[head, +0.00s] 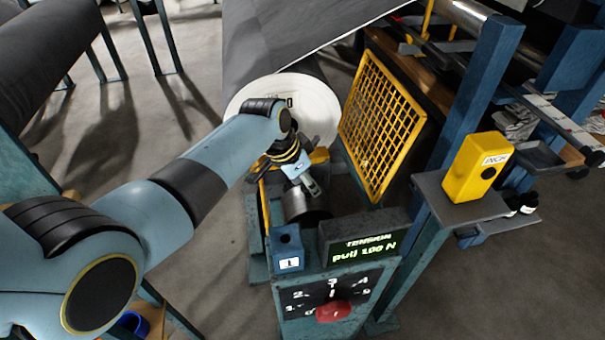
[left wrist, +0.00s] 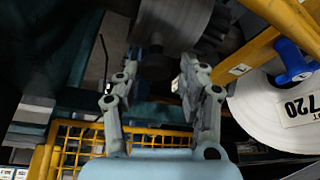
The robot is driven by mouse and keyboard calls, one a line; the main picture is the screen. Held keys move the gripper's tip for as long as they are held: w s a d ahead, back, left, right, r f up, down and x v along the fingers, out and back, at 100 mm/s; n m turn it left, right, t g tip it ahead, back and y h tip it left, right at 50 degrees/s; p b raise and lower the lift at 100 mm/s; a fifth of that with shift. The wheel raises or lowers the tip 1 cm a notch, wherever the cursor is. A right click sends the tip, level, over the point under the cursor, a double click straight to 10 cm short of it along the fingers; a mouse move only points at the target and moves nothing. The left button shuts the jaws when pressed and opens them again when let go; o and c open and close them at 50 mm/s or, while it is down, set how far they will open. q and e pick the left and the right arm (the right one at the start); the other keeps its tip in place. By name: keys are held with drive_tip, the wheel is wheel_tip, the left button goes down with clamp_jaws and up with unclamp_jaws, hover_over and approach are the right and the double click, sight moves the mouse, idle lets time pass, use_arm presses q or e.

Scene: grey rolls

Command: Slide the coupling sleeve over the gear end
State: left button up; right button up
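A bright metal cylinder, probably the coupling sleeve (head: 295,204), sits below my left gripper (head: 309,186) in the head view. In the left wrist view a smooth metal cylinder (left wrist: 172,18) shows at the top, with a toothed gear part (left wrist: 217,32) right beside it. I cannot tell how far the two overlap. My left gripper (left wrist: 160,78) has its fingers spread, with nothing held between them. A dark round shaft end (left wrist: 155,65) shows beyond the fingertips; I cannot tell whether they touch it. My right gripper is out of view.
The white roll end (head: 318,108) stands behind my left wrist. A yellow mesh guard (head: 383,125) is close on the right. The tension display (head: 362,248) and blue block (head: 288,250) stand in front. A yellow box (head: 476,168) sits on a shelf at right.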

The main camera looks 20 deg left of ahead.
use_arm(q)
drive_tip(key=v, duration=1.2)
drive_tip(key=shift+d, duration=0.1)
